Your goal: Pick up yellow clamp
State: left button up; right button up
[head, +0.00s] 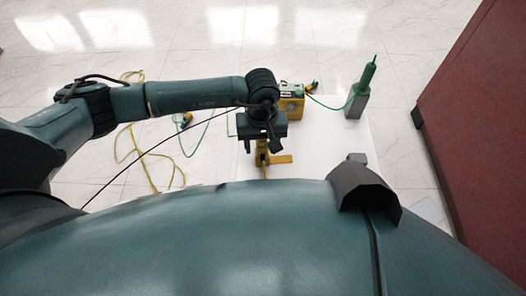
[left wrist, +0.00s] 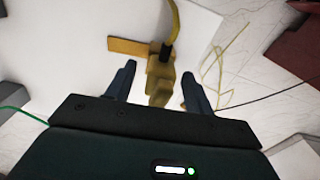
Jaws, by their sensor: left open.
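The yellow clamp (head: 263,155) lies on the white surface below my left gripper in the head view, partly hidden by the gripper. In the left wrist view the clamp (left wrist: 158,80) sits between the two fingers, with a yellow cable (left wrist: 174,18) running up from its dark collar. My left gripper (head: 261,146) is open, and its fingers (left wrist: 157,82) stand on either side of the clamp with gaps visible on both sides. I cannot tell how far the fingertips are above it. My right gripper is not in view.
A yellow-green box (head: 291,103) stands behind the gripper. A grey block with a green bushing (head: 358,95) stands to its right. Yellow and green cables (head: 146,160) lie on the tiled floor at left. A dark red wall-like object (head: 480,120) is at far right. The white surface (head: 325,140) is partly clear.

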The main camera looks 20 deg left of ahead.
pick_arm(q)
jog(key=shift+c, duration=0.5)
jog(key=shift+w, duration=0.1)
jog(key=c, duration=1)
jog(key=shift+r, duration=0.1)
notch_tip(320, 180, up, 10)
jog(key=shift+f+b, duration=0.1)
jog(key=shift+b, duration=0.2)
notch_tip(320, 180, up, 7)
jog(key=shift+f+p, duration=0.2)
jog(key=shift+p, duration=0.95)
